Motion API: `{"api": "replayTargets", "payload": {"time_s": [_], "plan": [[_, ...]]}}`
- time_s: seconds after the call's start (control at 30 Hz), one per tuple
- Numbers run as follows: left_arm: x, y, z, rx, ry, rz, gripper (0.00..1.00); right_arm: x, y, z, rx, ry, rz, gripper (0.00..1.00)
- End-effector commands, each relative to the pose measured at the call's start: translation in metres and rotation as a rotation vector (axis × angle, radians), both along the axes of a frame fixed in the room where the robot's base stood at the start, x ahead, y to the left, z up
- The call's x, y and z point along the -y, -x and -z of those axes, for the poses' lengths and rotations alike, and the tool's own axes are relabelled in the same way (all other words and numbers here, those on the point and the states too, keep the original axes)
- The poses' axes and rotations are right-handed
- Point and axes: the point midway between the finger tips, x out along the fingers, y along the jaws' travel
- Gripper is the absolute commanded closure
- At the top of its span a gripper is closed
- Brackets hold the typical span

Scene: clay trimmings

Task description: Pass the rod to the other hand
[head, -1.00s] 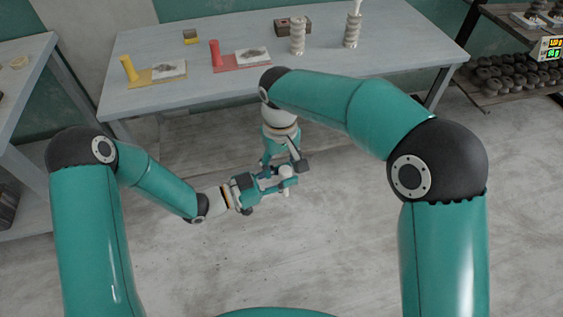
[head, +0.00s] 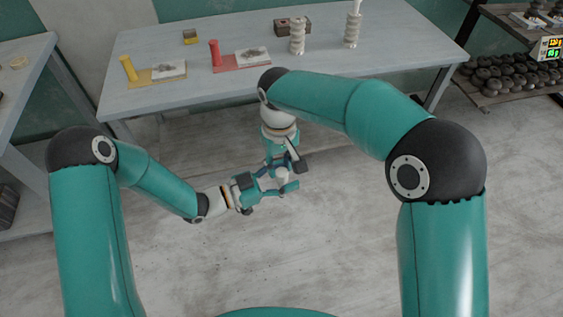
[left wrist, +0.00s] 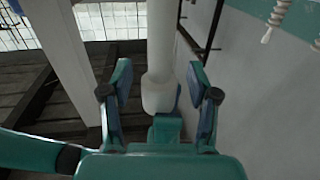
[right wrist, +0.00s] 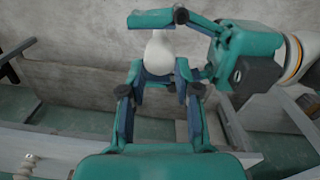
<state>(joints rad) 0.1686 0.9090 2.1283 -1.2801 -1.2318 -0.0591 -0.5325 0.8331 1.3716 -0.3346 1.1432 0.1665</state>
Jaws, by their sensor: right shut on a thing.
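The white rod (head: 283,176) is held between my two grippers, in front of the table. My right gripper (right wrist: 160,78) is shut on it; the rod's rounded end (right wrist: 158,53) faces the right wrist view. My left gripper (head: 280,180) is open around the rod. In the left wrist view the rod (left wrist: 160,60) stands between the spread fingers (left wrist: 160,92), with gaps on both sides. In the right wrist view the left gripper's fingers (right wrist: 152,48) lie above and below the rod's end. The rod's other end is hidden in the head view.
The grey table (head: 330,75) holds a yellow stand (head: 155,76), a red stand (head: 225,67), two white twisted columns (head: 297,38) and small boxes (head: 292,26). A shelf with dark round pieces (head: 505,78) is at the right. The floor (head: 340,230) around the grippers is clear.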

Motion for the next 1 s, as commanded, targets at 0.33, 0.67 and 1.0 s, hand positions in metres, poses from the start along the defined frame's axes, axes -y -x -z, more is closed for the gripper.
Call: {"api": "replayTargets", "payload": {"time_s": [0.33, 0.67, 1.0], "plan": [[-0.006, 0.002, 0.000, -0.001, 0.000, -0.002, 0.40, 0.001, -0.001, -0.001, 0.002, 0.001, 0.001, 1.00], [-0.057, 0.026, 0.001, -0.004, 0.000, -0.008, 0.40, 0.002, -0.001, -0.001, 0.002, 0.001, 0.001, 1.00], [-0.103, 0.050, 0.002, -0.003, -0.001, -0.003, 0.40, 0.002, -0.001, -0.001, 0.002, 0.001, 0.002, 1.00]]}}
